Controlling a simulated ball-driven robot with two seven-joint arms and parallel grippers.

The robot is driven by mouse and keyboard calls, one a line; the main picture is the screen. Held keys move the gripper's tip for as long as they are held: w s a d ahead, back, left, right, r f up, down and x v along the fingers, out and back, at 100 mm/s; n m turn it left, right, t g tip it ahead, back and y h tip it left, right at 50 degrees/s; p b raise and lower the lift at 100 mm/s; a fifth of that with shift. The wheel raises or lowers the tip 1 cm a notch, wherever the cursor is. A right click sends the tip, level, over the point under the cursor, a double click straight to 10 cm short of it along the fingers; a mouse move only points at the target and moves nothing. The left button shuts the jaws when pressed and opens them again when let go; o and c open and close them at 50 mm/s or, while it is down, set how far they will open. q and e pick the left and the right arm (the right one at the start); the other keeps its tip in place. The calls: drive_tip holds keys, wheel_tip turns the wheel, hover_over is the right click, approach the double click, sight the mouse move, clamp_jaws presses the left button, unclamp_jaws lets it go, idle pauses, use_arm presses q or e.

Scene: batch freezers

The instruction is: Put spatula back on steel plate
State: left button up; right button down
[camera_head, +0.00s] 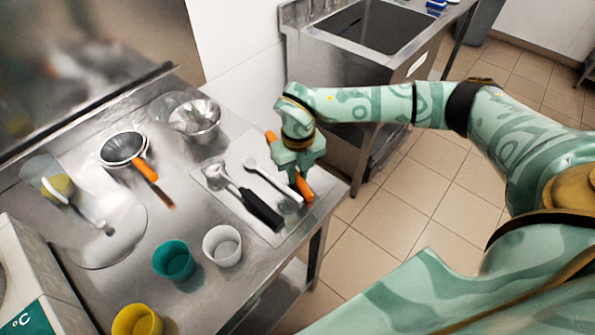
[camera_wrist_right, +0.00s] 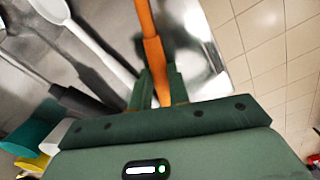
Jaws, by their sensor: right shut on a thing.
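My right gripper (camera_head: 299,172) is shut on the orange spatula (camera_head: 304,187), whose other end shows past the wrist. In the right wrist view the spatula's orange shaft (camera_wrist_right: 150,45) runs up from between the green fingers (camera_wrist_right: 161,88). The flat steel plate (camera_head: 226,202) lies on the table under and beside the gripper; it also shows in the wrist view (camera_wrist_right: 208,90). A black-handled scoop (camera_head: 262,210) and a pale spoon (camera_head: 272,181) lie on the plate, left of the gripper. I cannot tell whether the spatula touches the plate. My left gripper is out of view.
A white cup (camera_head: 222,245), a teal cup (camera_head: 174,260) and a yellow cup (camera_head: 137,321) stand near the table's front. Metal bowls (camera_head: 195,118) and a strainer (camera_head: 122,148) with an orange handle are behind and left. A sink (camera_head: 375,25) stands beyond the table.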

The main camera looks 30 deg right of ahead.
drive_tip(key=shift+f, duration=0.15)
drive_tip(key=c, duration=1.6)
unclamp_jaws()
wheel_tip(320, 180, up, 12)
drive_tip(key=p, duration=0.2)
drive_tip(key=shift+r, duration=0.2)
drive_tip(key=shift+d, duration=0.1)
